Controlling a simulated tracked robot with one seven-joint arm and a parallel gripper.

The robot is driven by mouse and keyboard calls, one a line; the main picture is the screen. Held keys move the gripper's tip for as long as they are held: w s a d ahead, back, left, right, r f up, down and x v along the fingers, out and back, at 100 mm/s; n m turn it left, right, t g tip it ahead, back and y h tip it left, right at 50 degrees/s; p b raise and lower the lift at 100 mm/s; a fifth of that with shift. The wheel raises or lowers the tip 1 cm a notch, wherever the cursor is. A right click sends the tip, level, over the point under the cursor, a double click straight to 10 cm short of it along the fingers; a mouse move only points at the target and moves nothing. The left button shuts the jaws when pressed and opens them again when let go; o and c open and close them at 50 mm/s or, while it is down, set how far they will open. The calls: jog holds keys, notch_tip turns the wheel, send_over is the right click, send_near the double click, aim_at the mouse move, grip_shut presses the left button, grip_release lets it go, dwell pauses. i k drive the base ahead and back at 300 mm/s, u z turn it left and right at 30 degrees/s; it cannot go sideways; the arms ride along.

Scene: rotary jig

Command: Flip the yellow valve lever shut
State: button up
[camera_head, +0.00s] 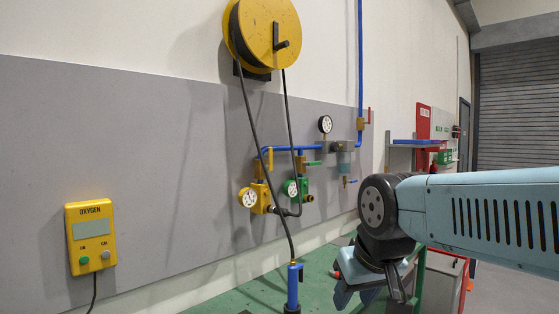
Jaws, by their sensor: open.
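The yellow valve lever (270,160) is small in the camera_head view. It sits at the left end of the blue pipe (290,148), above the yellow regulator (260,197) with its white gauge. The lever appears to stand roughly upright beside a brass-coloured valve body, but its exact angle is hard to tell. My gripper (370,294) is open, pointing down at the lower right of the valve group. It is well apart from the lever, and nothing shows between its fingers.
A green regulator (304,190) and a green lever (312,163) are close right of the yellow valve. Black hose hangs from the yellow reel (268,36) in front of the pipework. A blue torch-like tool (293,287) stands below. A yellow oxygen monitor (90,237) is at left.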

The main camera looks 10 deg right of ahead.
aim_at(270, 167)
jog(key=u, duration=0.15)
jog(key=i, duration=0.95)
jog(key=z, duration=0.1)
